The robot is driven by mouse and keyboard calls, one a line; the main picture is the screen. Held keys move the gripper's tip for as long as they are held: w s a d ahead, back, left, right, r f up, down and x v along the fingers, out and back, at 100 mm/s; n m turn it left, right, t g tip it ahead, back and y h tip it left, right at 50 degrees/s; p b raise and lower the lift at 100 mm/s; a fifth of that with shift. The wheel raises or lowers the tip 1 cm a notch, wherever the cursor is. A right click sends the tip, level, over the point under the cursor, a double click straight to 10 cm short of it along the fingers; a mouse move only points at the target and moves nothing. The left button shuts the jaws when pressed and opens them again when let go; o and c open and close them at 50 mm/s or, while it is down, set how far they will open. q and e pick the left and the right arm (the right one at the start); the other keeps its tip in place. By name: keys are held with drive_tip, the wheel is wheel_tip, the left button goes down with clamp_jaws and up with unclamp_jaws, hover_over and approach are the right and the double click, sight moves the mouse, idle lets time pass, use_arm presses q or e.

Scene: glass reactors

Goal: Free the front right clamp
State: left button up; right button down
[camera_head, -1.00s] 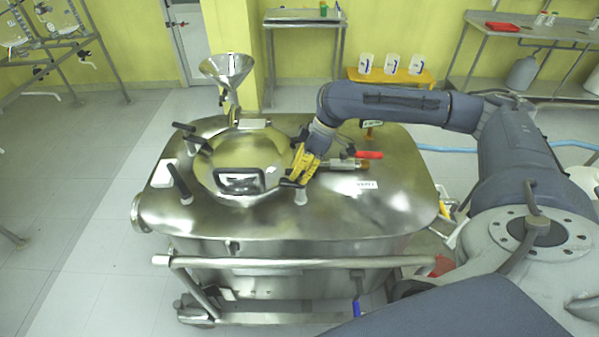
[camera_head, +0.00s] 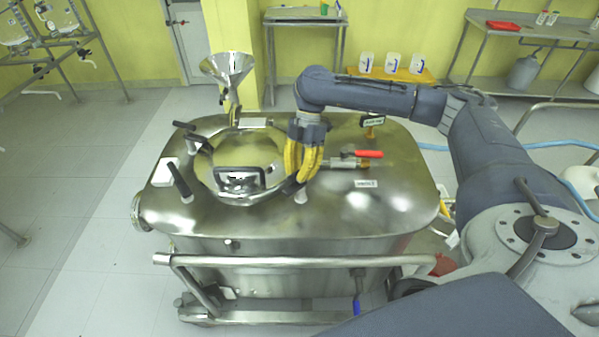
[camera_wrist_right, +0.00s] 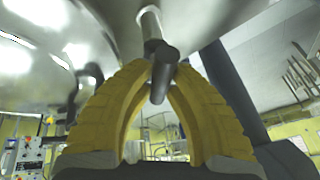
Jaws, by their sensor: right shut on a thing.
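The steel vessel (camera_head: 370,205) has a round domed lid (camera_head: 240,152) on top. The front right clamp (camera_head: 301,197) is at the lid's right front edge, its dark handle partly hidden by my fingers. My right gripper (camera_head: 302,178) comes down on it from above, its yellow fingers shut on the handle. In the right wrist view the dark handle (camera_wrist_right: 162,75) passes between the fingertips (camera_wrist_right: 162,72). The front left clamp (camera_head: 180,182) and a rear left clamp (camera_head: 185,126) have dark handles beside the lid. My left gripper is not in view.
A red-handled valve (camera_head: 368,154) lies just right of my right gripper. A steel funnel (camera_head: 228,68) rises behind the lid. A black-framed lid handle (camera_head: 240,180) is left of the gripper. A steel rail (camera_head: 300,262) runs along the vessel's front.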

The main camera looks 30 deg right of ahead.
drive_tip(key=shift+s+n, duration=0.1)
drive_tip(key=shift+n, duration=0.5)
drive_tip(key=shift+g+h, duration=0.3)
drive_tip(key=c, duration=1.3)
unclamp_jaws()
drive_tip(key=shift+v, duration=6.05)
drive_tip(key=shift+f, duration=0.1)
